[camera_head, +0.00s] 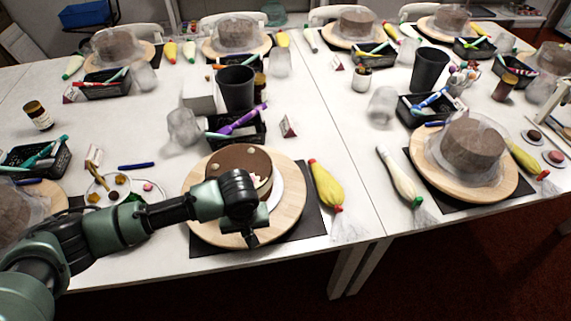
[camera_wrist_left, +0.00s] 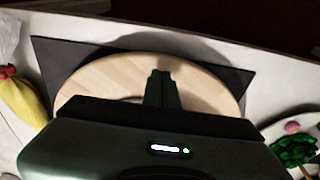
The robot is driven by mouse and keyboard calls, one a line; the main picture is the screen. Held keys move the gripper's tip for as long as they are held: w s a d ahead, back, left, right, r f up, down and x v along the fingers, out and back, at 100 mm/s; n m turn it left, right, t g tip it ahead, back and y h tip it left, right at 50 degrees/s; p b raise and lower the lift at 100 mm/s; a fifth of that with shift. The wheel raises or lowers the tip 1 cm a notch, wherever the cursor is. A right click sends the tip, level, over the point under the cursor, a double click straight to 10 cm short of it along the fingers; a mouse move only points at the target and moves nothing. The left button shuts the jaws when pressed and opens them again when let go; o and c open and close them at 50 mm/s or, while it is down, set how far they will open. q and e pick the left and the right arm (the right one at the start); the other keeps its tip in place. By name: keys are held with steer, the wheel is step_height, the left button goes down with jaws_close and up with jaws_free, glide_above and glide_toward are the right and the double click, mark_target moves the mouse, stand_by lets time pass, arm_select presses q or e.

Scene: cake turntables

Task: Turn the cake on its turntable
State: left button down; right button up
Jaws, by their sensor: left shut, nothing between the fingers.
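A brown cake (camera_head: 240,162) with small decorations on top sits on a round wooden turntable (camera_head: 290,208), which stands on a black mat (camera_head: 312,226). My left arm reaches in from the left across the turntable's near left side. My left gripper (camera_head: 252,240) is shut and empty, pointing down at the near edge of the turntable, in front of the cake. In the left wrist view the shut fingers (camera_wrist_left: 162,85) show over the bare wooden turntable (camera_wrist_left: 205,90). Whether they touch the wood I cannot tell. The arm hides part of the cake. My right gripper is not in view.
A yellow piping bag (camera_head: 326,186) lies right of the turntable, and a white one (camera_head: 399,177) farther right. A black tool basket (camera_head: 240,130) and a dark cup (camera_head: 237,88) stand behind. Another turntable with a wrapped cake (camera_head: 472,146) is at right.

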mark_target(288, 217)
arm_select(q)
steer(key=shift+f, duration=0.15)
steer(key=shift+f, duration=0.35)
steer(key=shift+w+d+p, duration=0.15)
steer(key=shift+w+d, duration=0.3)
steer(key=shift+d, duration=0.5)
steer(key=shift+w+d+p, duration=0.15)
steer(key=shift+w+d, duration=0.35)
steer(key=shift+d, duration=0.45)
steer(key=shift+w+d+p, duration=0.15)
steer(key=shift+w+d, duration=0.3)
steer(key=shift+d, duration=0.5)
steer(key=w+d+b, duration=0.1)
steer(key=w+d, duration=0.3)
steer(key=shift+w+f, duration=0.1)
steer(key=shift+w+d, duration=0.1)
steer(key=shift+w, duration=0.1)
